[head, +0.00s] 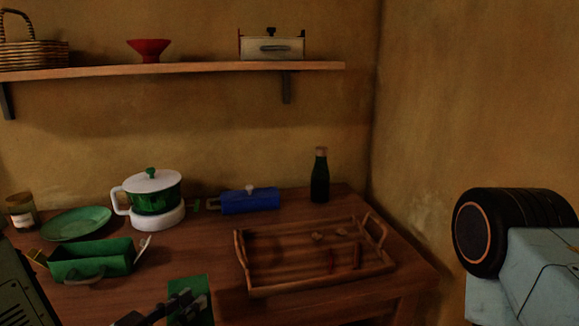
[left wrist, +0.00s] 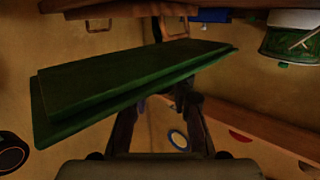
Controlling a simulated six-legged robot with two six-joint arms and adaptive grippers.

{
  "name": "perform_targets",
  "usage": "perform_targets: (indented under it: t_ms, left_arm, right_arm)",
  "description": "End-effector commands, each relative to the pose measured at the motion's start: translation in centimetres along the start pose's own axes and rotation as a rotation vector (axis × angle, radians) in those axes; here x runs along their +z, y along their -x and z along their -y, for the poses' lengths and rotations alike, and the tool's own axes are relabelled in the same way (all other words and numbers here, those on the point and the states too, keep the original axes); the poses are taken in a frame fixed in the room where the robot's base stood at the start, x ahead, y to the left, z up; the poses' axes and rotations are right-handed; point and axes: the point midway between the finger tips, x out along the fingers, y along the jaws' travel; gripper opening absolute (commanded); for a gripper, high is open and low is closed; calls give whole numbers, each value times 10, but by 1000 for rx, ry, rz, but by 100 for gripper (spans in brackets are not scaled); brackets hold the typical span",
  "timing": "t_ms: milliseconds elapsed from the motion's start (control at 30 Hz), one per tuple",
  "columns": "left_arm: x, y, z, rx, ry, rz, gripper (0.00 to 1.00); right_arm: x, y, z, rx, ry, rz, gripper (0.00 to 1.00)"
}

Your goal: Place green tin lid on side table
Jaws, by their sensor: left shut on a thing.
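My left gripper (head: 168,314) is shut on the flat green tin lid (head: 190,299) at the bottom of the head view. In the left wrist view the lid (left wrist: 130,85) is a long dark green slab with a stepped edge, gripped by the fingers (left wrist: 165,98). An open green tin (head: 92,262) with a handle stands on the wooden table (head: 215,248). I cannot tell whether this is the side table; no other table shows. The lid appears in front of the table's near part; its height above it is unclear. My right gripper is out of view.
A wooden tray (head: 240,270) with small items fills the table's right part. A green plate (head: 76,223), green-and-white pot (head: 155,192), blue box (head: 250,200), jar (head: 21,211) and dark bottle (head: 320,178) stand behind. A shelf (head: 180,69) hangs above.

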Motion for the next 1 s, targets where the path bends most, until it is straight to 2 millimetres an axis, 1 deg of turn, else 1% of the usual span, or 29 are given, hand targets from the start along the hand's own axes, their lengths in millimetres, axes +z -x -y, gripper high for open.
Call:
perform_targets:
  t_ms: [33, 100, 200, 267, 300, 400, 500, 1000]
  left_arm:
    - [5, 12, -13, 38, 3, 2, 0]
    - [8, 28, -32, 88, -5, 0, 0]
    - [12, 44, -45, 113, -12, 0, 0]
    - [16, 51, -46, 105, -12, 1, 0]
    - [20, 54, -44, 88, -11, 2, 0]
    - [26, 58, -37, 56, -9, 1, 0]
    - [29, 60, -35, 48, -10, 0, 0]
    - [29, 59, -35, 49, -10, 0, 0]
  right_arm:
    - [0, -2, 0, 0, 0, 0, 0]
    - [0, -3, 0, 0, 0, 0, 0]
    - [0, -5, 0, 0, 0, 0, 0]
    - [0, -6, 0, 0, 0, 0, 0]
    - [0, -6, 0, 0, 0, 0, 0]
    - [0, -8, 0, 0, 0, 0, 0]
    - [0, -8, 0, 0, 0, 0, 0]
    - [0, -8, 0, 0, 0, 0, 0]
